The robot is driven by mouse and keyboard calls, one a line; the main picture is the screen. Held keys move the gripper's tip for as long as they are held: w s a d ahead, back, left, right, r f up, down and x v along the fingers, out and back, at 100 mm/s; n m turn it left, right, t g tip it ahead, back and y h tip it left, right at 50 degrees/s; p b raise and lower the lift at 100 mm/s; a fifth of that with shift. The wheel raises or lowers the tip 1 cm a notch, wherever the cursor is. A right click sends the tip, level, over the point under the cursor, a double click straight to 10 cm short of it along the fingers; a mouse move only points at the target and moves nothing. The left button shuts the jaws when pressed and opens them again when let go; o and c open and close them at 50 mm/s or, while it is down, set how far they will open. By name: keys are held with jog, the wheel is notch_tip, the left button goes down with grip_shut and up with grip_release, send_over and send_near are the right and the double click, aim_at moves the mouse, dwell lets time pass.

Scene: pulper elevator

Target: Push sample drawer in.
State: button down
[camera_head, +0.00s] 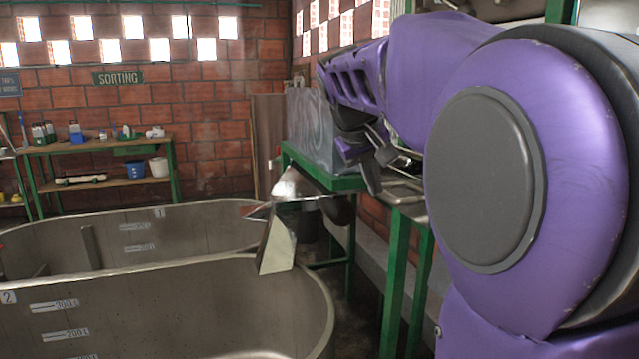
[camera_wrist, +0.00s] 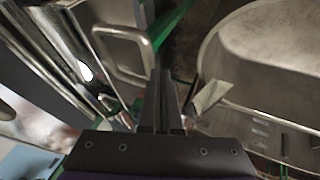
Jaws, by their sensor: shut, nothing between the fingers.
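My gripper (camera_wrist: 160,85) is shut and empty, its two dark fingers pressed together in the wrist view. In the head view my gripper (camera_head: 373,178) hangs beside a green stand. A shiny metal piece with a rounded rectangular rim (camera_wrist: 124,54), perhaps the sample drawer, lies just left of the fingers in the wrist view. I cannot tell whether the fingers touch it. In the head view, metal parts (camera_head: 405,190) show on the green stand right of the gripper. My arm hides much of this area, and how far the drawer stands out cannot be told.
Large metal tanks (camera_head: 180,290) fill the lower left. A metal chute (camera_head: 277,240) stands at the near tank's right edge; it also shows in the wrist view (camera_wrist: 211,95). Green legs (camera_head: 396,270) stand below my arm. A shelf (camera_head: 100,150) stands at the back wall.

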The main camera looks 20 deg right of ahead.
dwell(0.3)
jog(key=d+p, duration=0.3)
jog(key=d, duration=0.5)
jog(key=shift+w+d, duration=0.1)
jog(key=shift+d, duration=0.15)
jog(key=shift+a, duration=0.15)
